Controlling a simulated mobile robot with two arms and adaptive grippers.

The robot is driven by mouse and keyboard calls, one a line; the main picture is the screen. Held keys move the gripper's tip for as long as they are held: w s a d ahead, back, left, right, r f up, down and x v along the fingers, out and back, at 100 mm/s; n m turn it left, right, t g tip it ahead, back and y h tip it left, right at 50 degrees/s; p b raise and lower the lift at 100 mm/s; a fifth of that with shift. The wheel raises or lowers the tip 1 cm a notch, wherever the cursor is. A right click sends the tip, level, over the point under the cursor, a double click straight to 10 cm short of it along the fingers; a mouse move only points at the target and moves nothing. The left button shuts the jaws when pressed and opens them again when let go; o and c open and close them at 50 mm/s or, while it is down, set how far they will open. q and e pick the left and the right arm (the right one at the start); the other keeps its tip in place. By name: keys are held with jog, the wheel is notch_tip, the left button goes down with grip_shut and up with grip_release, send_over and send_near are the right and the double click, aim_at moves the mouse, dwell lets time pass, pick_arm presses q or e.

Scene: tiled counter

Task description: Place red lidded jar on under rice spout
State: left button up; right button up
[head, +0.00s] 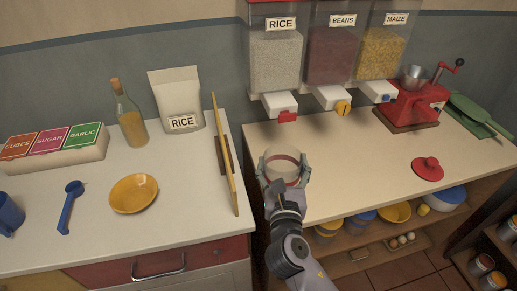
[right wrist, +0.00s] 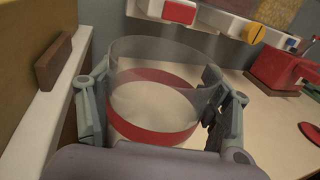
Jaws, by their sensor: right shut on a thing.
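My right gripper (head: 284,172) is shut on a clear round jar (head: 283,160) with a red band, one finger on each side. The jar is upright and has no lid on; it looks empty. It is over the front left part of the right counter, and I cannot tell whether it touches the counter. In the right wrist view the jar (right wrist: 152,114) fills the space between the fingers. The red lid (head: 427,168) lies on the counter to the right. The rice spout (head: 281,105), white with a red tab, is behind and above the jar. My left gripper is not in view.
Beans (head: 331,98) and maize (head: 376,91) dispensers hang beside the rice one. A red grinder (head: 412,103) stands at the right back. A thin upright board (head: 225,155) stands left of the jar, by the gap between the counters. The counter below the spouts is clear.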

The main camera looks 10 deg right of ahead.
pick_arm(q)
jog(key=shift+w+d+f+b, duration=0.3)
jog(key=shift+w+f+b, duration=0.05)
jog(key=shift+b, duration=0.1)
pick_arm(e)
jog(key=shift+f+x, duration=0.6)
jog(key=shift+x, duration=2.35)
jog(key=shift+f+x, duration=0.6)
jog(key=shift+x, duration=2.35)
jog(key=shift+f+x, duration=0.6)
jog(key=shift+x, duration=2.35)
jog(key=shift+d, duration=0.1)
jog(key=shift+s+f, duration=0.1)
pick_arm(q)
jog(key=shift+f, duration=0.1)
pick_arm(e)
jog(key=o, duration=1.7)
